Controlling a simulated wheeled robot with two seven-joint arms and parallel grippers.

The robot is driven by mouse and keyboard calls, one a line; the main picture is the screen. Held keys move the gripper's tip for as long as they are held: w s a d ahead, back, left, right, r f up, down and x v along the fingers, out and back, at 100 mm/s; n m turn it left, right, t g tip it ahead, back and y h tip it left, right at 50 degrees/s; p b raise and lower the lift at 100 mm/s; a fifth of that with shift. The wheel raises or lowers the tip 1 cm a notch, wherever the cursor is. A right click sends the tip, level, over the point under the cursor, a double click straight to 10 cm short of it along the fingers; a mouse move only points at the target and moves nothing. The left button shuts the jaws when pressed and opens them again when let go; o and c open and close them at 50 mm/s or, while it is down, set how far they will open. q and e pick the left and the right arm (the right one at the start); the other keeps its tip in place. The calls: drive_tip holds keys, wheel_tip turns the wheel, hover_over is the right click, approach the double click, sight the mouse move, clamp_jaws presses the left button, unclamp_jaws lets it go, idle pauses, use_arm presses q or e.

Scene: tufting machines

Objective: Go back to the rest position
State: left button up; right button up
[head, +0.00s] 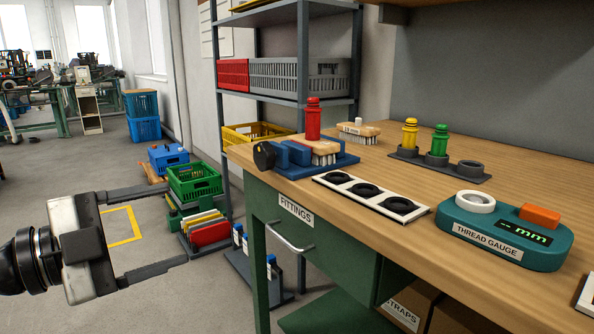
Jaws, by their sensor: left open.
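My left gripper (172,229) is at the left of the head view, with its two long fingers spread wide apart. Nothing is between the fingers; the floor with a yellow marking shows through the gap. The gripper is to the left of the workbench (480,135), apart from it, in front of the open floor. My right gripper does not show in this view.
On the bench stand a blue fixture (300,160) with a red fitting (313,118), a white plate with dark rings (370,194), a rack (440,163) with yellow and green fittings, and a thread gauge (505,232). Shelves and crates (195,181) stand behind. Floor at left is free.

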use_arm(q)
drive_tip(key=s+d+f+n+t+y+b, duration=0.1)
drive_tip(key=s+d+f+n+b, duration=0.25)
drive_tip(key=f+n, duration=0.4)
drive_tip(key=s+d+f+n+t+y+b, duration=0.1)
drive_tip(key=s+d+f+n+y+b, duration=0.2)
drive_tip(key=f+n, duration=0.45)
drive_tip(key=s+d+f+n+t+b, duration=0.1)
drive_tip(key=s+d+f+n, duration=0.35)
drive_tip(key=f, duration=0.55)
drive_tip(key=s+a+r+g+y+p, duration=0.2)
drive_tip(key=a+r+y+p, duration=0.4)
drive_tip(key=p, duration=2.4)
wheel_tip(320, 180, up, 4)
drive_tip(key=shift+a+f+g, duration=0.2)
drive_tip(key=shift+a+g, duration=0.5)
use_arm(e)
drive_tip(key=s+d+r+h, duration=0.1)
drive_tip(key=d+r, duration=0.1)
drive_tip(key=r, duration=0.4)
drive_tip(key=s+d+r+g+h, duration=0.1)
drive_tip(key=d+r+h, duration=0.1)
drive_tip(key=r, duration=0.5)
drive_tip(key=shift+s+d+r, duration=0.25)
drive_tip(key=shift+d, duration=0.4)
